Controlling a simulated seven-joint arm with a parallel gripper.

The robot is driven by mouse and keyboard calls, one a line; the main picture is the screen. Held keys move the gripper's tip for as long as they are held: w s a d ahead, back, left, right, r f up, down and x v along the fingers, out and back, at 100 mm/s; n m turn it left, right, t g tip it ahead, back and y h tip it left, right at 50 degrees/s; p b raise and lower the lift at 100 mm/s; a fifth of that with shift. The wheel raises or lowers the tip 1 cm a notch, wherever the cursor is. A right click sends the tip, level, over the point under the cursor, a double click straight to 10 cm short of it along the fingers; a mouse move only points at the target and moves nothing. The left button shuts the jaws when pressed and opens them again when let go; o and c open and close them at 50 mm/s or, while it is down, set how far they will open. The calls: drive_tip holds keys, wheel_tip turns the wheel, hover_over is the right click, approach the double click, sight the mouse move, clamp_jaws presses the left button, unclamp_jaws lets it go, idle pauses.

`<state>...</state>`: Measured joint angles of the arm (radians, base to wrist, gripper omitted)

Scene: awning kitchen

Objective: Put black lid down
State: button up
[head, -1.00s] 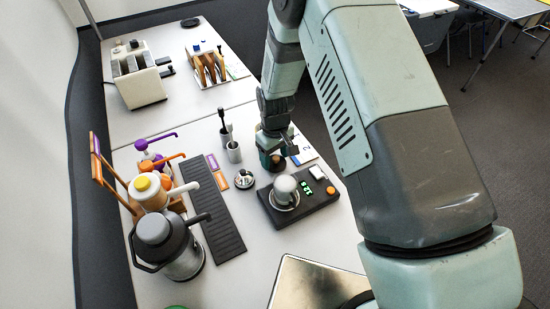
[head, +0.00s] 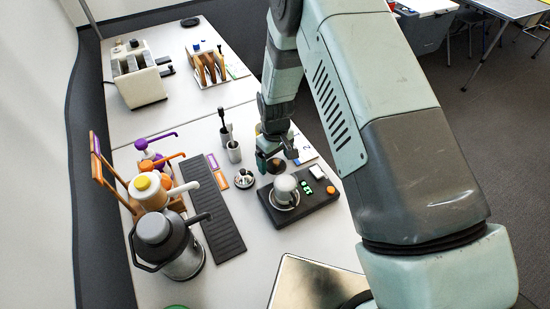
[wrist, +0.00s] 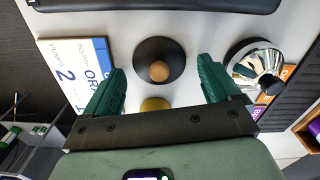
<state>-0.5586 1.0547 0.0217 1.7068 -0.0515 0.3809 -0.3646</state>
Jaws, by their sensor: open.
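The black lid (head: 276,167), a round dark disc, lies on the white table just behind the scale. In the wrist view the black lid (wrist: 149,49) shows its light wooden knob facing up towards the camera. My gripper (head: 278,156) is above the lid, pointing down. In the wrist view my gripper (wrist: 162,68) has its two green fingers wide apart, one on each side of the lid, with gaps to it. Nothing is held.
A black scale (head: 322,205) with a silver-grey vessel (head: 286,188) stands in front of the lid. A shiny metal piece (head: 244,179) sits to the left. A white-and-blue card (wrist: 72,62) lies near the lid. Cups with tools (head: 234,152) stand behind left.

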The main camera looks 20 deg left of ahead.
wheel_tip(320, 180, up, 12)
idle(0.4)
wheel_tip(320, 180, up, 11)
drive_tip(key=m+t, duration=0.1)
drive_tip(key=m, duration=0.1)
hover_over(275, 160)
drive_tip(key=d, duration=0.6)
drive_tip(key=s+d+r+m+t, duration=0.2)
drive_tip(key=s+d+r+m, duration=0.15)
drive_tip(key=d+r, duration=0.7)
drive_tip(key=s+d+r+m+t, duration=0.1)
drive_tip(key=s+d+r+m, duration=0.1)
drive_tip(key=s+d+r, duration=0.3)
drive_tip(key=s+d+r+m+t, duration=0.1)
drive_tip(key=s+d+r+m, duration=0.2)
drive_tip(key=s, duration=0.9)
wheel_tip(275, 160, up, 2)
drive_tip(key=shift+s+d+r+t, duration=0.1)
drive_tip(key=shift+s+d+t, duration=0.25)
drive_tip(key=shift+d, duration=0.55)
